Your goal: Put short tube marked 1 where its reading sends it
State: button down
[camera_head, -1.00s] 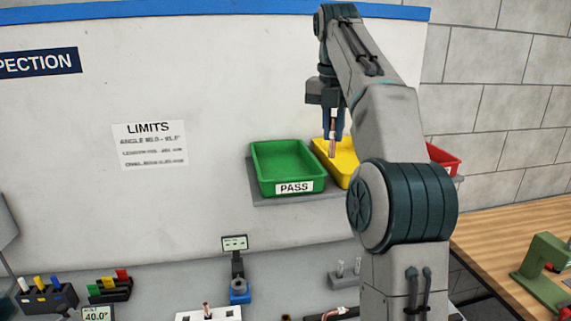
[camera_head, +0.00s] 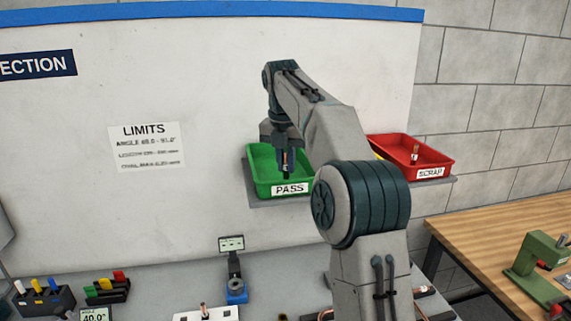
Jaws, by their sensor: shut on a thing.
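My gripper (camera_head: 286,166) is over the green PASS tray (camera_head: 254,180), with its fingers pointing down in front of the tray's inside. It is shut on a small copper tube (camera_head: 285,157), of which only a sliver shows between the dark fingers. I cannot read a mark on the tube, or tell whether it touches the tray floor. The red SCRAP tray (camera_head: 442,160) stands to the right, with a short tube (camera_head: 415,153) upright in it.
The LIMITS sheet (camera_head: 146,147) hangs on the white board; its small print is blurred. Below are a gauge with a display (camera_head: 232,243), a white block (camera_head: 206,314) and marker racks (camera_head: 107,290). A wooden bench (camera_head: 500,232) with a green device (camera_head: 535,268) is at right.

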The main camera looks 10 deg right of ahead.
jog(key=shift+f, duration=0.25)
jog(key=shift+f, duration=0.1)
jog(key=c, duration=1.4)
grip_release()
jog(key=shift+s+a+r, duration=0.1)
jog(key=shift+s+r, duration=0.05)
jog(key=shift+r, duration=1.6)
jog(key=shift+s+a+r, duration=0.1)
jog(key=shift+s+r, duration=0.05)
jog(key=shift+r, duration=1.6)
jog(key=shift+s+r, duration=0.1)
jog(key=shift+r, duration=0.2)
